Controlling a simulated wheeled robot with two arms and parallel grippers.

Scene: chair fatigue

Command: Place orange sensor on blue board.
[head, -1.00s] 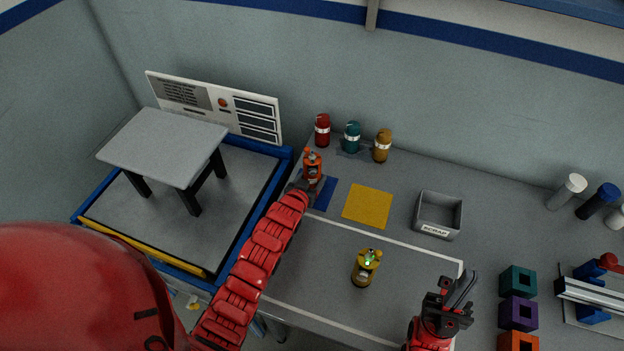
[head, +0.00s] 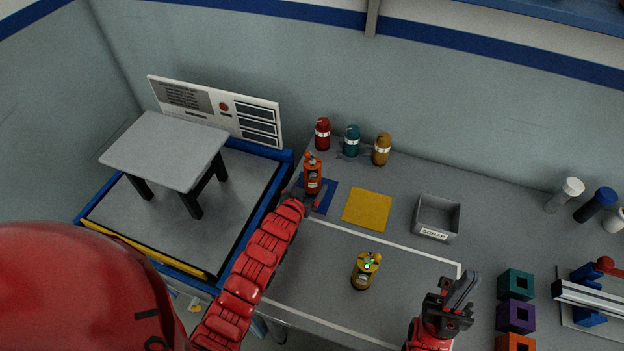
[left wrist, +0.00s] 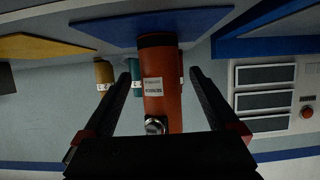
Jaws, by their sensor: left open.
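The orange sensor (head: 313,176) stands upright on the blue board (head: 329,190) at the left end of the table. In the left wrist view, which is upside down, the sensor (left wrist: 160,95) has its dark base against the blue board (left wrist: 110,27). My left gripper (head: 313,199) is at the near side of the sensor. Its open fingers (left wrist: 160,75) lie one on each side of the sensor, with visible gaps between. My right gripper (head: 459,290) is over the table's front right, away from the sensor; its jaw opening is unclear.
A yellow board (head: 367,209) lies right of the blue one. A yellow sensor (head: 366,272) stands in front. Red (head: 322,135), teal (head: 351,141) and ochre (head: 382,150) bottles stand behind. A grey scrap bin (head: 437,217) is further right. A blue-edged platform (head: 240,230) is left.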

